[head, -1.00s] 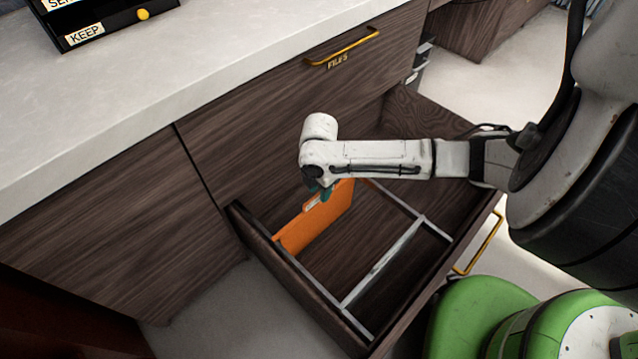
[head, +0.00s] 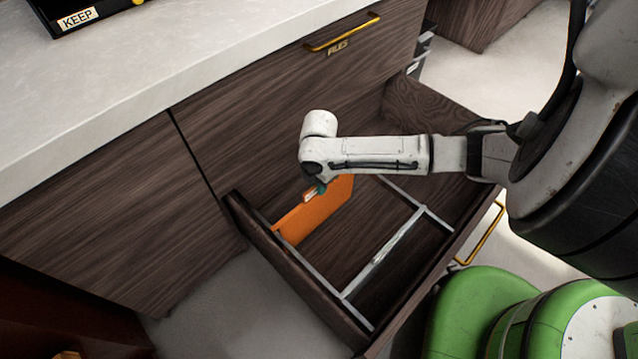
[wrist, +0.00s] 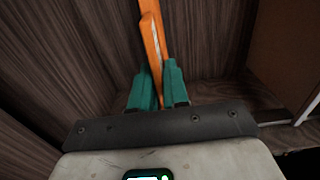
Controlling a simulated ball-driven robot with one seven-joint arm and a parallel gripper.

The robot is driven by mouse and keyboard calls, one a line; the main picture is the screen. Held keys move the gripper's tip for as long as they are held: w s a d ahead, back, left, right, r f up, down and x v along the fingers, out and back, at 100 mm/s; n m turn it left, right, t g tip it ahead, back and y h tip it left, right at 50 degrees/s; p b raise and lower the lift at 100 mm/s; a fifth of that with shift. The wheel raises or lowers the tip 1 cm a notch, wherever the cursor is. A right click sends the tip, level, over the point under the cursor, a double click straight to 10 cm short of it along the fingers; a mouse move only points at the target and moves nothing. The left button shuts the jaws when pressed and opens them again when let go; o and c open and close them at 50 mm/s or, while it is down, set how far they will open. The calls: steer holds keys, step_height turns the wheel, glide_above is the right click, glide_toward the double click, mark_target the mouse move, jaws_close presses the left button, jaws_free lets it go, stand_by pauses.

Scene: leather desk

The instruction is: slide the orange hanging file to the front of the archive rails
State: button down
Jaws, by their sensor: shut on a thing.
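The orange hanging file (head: 318,212) stands upright in the open drawer, near the drawer's back end by the cabinet face. A pale tab shows on its top edge. My gripper (head: 319,187) is at the file's top edge, partly hidden by my wrist. In the wrist view, the teal fingers of my gripper (wrist: 157,85) are shut on the orange file (wrist: 152,40), one on each side. The grey metal archive rails (head: 312,270) run along the drawer's sides, joined by a crossbar (head: 385,252) between the file and the drawer front.
The drawer front with its gold handle (head: 482,236) is at the right, close to my green base. The rails are bare between the file and the crossbar. A closed drawer labelled FILES (head: 338,47) and a pale countertop (head: 170,70) are above.

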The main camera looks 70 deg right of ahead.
steer(key=shift+s, duration=0.1)
stand_by(0.3)
steer(key=s+a+p, duration=0.4)
steer(key=s+p, duration=0.2)
steer(key=s, duration=0.3)
steer(key=s+a+p, duration=0.5)
steer(key=s+p, duration=0.1)
steer(key=s, duration=0.3)
steer(key=shift+s, duration=0.15)
stand_by(2.7)
steer(key=c, duration=1.1)
jaws_free()
steer(key=shift+o, duration=0.2)
steer(key=shift+r, duration=0.1)
